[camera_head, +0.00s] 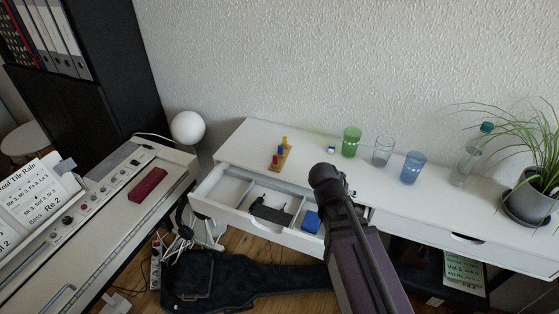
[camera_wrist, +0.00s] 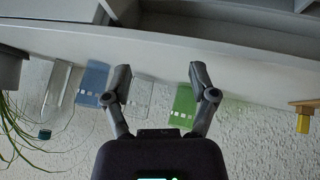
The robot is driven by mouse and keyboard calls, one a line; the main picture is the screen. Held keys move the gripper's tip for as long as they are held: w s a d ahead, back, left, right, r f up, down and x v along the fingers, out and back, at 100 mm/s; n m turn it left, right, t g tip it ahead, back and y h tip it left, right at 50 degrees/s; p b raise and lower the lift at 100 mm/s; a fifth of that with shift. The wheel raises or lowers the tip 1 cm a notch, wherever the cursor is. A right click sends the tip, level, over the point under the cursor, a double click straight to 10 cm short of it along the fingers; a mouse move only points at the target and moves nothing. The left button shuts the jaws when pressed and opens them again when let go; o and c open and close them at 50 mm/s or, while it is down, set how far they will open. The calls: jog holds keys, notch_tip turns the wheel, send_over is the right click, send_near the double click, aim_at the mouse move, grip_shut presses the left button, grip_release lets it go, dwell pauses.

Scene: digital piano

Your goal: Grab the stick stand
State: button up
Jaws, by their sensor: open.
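The stick stand (camera_head: 279,158) is a small wooden base with red, blue and yellow sticks. It stands on the left part of the white desk top in the head view. In the wrist view, which is upside down, part of a wooden piece with a yellow stick (camera_wrist: 303,122) shows at the right edge, likely the same stand. My gripper (camera_wrist: 161,82) is open and empty in the wrist view, with the stand well to the right of its fingers. In the head view my arm hides most of the gripper, to the right of the stand.
A green glass (camera_head: 351,142), clear glass (camera_head: 383,151), blue glass (camera_head: 413,167) and bottle (camera_head: 466,163) stand along the desk's back. An open drawer (camera_head: 205,201) juts out below. A potted plant (camera_head: 528,200) stands right.

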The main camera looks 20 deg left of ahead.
jog(key=a+r+t+y+b, duration=0.15)
jog(key=a+t, duration=0.25)
jog(key=a, duration=1)
jog(key=n+t+y+b, duration=0.1)
jog(key=t+y+b, duration=0.1)
jog(key=t+b, duration=0.1)
send_near(275, 165)
jog(key=v, duration=0.3)
jog(key=shift+r, duration=0.15)
jog(key=shift+w, duration=0.15)
jog(key=b+x, duration=0.2)
jog(key=x, duration=0.5)
jog(key=shift+a+b, duration=0.15)
jog(key=shift+b, duration=0.15)
jog(key=shift+w+f, duration=0.3)
jog(key=shift+w, duration=0.3)
jog(key=shift+b+x, duration=1.15)
jog(key=shift+x, duration=1.5)
jog(key=shift+s, duration=0.1)
